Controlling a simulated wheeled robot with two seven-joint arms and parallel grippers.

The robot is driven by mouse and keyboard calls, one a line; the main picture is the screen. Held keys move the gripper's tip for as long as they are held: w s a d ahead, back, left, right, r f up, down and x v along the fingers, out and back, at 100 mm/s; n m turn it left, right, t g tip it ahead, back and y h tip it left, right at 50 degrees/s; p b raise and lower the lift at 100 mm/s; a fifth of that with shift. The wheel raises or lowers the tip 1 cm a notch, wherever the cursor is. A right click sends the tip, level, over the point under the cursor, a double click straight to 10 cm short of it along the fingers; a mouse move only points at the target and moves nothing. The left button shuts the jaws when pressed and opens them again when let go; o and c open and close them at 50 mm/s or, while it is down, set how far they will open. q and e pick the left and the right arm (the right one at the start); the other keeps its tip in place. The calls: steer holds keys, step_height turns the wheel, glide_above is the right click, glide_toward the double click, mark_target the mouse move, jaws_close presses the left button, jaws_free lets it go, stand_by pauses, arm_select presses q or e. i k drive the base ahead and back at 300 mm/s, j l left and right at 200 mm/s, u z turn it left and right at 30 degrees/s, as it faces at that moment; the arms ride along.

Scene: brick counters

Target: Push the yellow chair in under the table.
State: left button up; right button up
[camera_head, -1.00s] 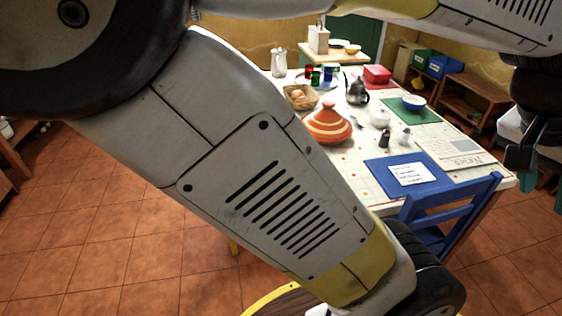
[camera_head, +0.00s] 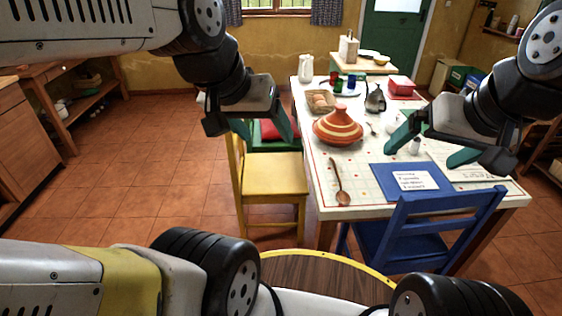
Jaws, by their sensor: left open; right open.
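The yellow chair (camera_head: 270,176) stands at the left side of the table, its seat facing the table and its backrest on the left. A gap of floor shows between its seat and the table's near leg. The table (camera_head: 345,212) has a white patterned top with dishes on it. My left gripper (camera_head: 252,132) is open and hangs above and in front of the chair's backrest in the picture, hiding its upper part. I cannot tell whether it touches. My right gripper (camera_head: 423,152) is open over the right part of the table, apart from the chair.
A blue chair (camera_head: 420,228) stands at the table's near side. A green chair with a red cushion (camera_head: 278,130) is just behind the yellow one. A tagine (camera_head: 337,128), a wooden spoon (camera_head: 340,180) and a blue mat (camera_head: 385,178) lie on the table. The floor on the left is clear.

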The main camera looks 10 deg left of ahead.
mark_target(272, 178)
steer(key=u, duration=0.75)
steer(key=i+j+u, duration=0.25)
steer(key=i+u, duration=0.15)
steer(key=i, duration=0.5)
steer(key=i+u, duration=0.45)
steer(key=i, duration=0.5)
